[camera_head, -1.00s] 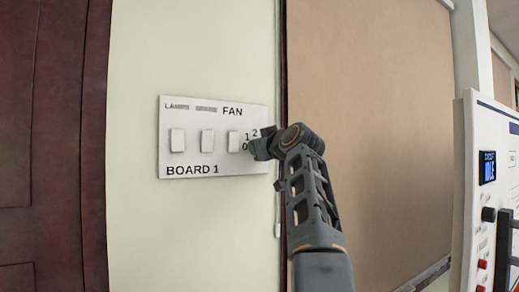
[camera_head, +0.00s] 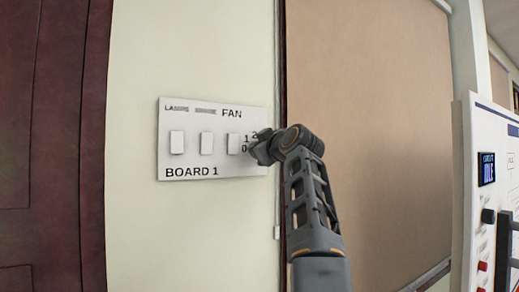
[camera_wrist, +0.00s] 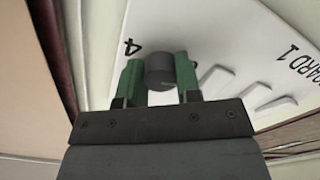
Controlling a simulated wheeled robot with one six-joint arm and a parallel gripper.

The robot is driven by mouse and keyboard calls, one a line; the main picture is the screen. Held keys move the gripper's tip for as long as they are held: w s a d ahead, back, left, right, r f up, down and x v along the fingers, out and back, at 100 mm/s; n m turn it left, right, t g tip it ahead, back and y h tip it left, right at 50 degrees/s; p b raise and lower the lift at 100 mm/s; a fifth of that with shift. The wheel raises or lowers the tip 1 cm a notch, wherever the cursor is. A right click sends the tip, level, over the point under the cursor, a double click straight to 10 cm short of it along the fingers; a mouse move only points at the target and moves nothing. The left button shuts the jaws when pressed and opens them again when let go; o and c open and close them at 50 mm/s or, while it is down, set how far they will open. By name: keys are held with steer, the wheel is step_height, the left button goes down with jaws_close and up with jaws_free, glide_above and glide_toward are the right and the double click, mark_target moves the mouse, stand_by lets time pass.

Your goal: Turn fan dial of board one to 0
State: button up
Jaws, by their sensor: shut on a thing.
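Board one (camera_head: 219,150) is a white panel on the wall, marked BOARD 1 and FAN. In the head view, my gripper (camera_head: 260,146) is at its right end and hides the fan dial there. The numbers 1, 2 and part of a 0 show beside it. In the wrist view, the fan dial (camera_wrist: 160,72) is a dark round knob between the two green fingers of my gripper (camera_wrist: 160,66), which is shut on it. A 4 is printed to the left of the dial there. The dial's pointer mark cannot be made out.
Three white switches (camera_head: 206,142) stand in a row left of the dial. A dark red door (camera_head: 50,140) is at the far left. A tan board (camera_head: 370,140) is behind my arm. A white control panel (camera_head: 490,190) stands at the right.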

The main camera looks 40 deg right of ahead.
steer(key=o, duration=0.9)
steer(key=shift+s, duration=0.1)
steer(key=s+b, duration=0.1)
steer(key=s, duration=0.3)
steer(key=s+a+b, duration=0.1)
steer(key=s+b, duration=0.1)
steer(key=s, duration=0.3)
steer(key=s+b, duration=0.1)
steer(key=s, duration=0.3)
steer(key=shift+s+a+b, duration=0.25)
steer(key=shift+a+b, duration=0.05)
steer(key=shift+a, duration=0.1)
